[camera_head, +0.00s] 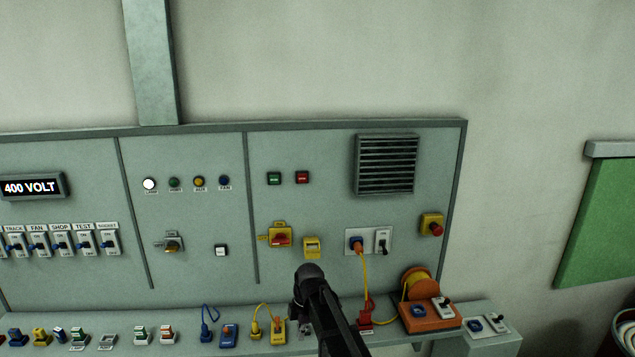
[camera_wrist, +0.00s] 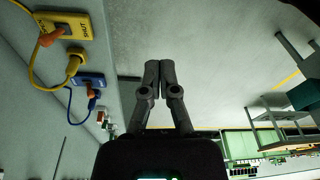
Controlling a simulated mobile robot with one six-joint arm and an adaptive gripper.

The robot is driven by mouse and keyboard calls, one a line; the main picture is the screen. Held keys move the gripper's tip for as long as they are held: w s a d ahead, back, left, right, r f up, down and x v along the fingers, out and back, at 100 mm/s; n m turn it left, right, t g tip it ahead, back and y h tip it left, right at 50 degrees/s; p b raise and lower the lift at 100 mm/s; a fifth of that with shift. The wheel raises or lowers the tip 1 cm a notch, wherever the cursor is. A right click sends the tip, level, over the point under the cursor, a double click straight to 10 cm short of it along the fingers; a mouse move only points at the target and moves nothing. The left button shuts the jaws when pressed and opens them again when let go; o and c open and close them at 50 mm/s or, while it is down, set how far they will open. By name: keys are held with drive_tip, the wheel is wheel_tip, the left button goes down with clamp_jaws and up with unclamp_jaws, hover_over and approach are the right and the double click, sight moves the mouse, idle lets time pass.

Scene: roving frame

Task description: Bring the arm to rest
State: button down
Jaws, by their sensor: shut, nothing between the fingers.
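My gripper (camera_wrist: 160,68) shows in the wrist view with its two dark fingers side by side, tips together and nothing between them. It points into open space, apart from the panel ledge at the left of that view. In the head view a dark part of my arm (camera_head: 330,318) rises from the bottom edge in front of the panel. It covers part of the ledge, and the fingers cannot be made out there.
A grey control panel (camera_head: 205,275) carries switches, lamps and a vent (camera_head: 386,164). On its ledge are a yellow box (camera_wrist: 66,25), a blue box (camera_wrist: 88,80) and an orange cable reel (camera_head: 416,283). A green board (camera_head: 597,225) hangs at the right.

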drive_tip(key=s+d+m, duration=0.7)
drive_tip(key=d+m, duration=0.4)
drive_tip(key=s+d+m+h, duration=0.1)
drive_tip(key=s+d+m, duration=0.6)
drive_tip(key=d+m, duration=0.3)
drive_tip(key=shift+s+d+m+t+h, duration=0.3)
drive_tip(key=shift+s+d+m+t, duration=0.05)
drive_tip(key=shift+m+t, duration=0.05)
drive_tip(key=shift+f, duration=0.1)
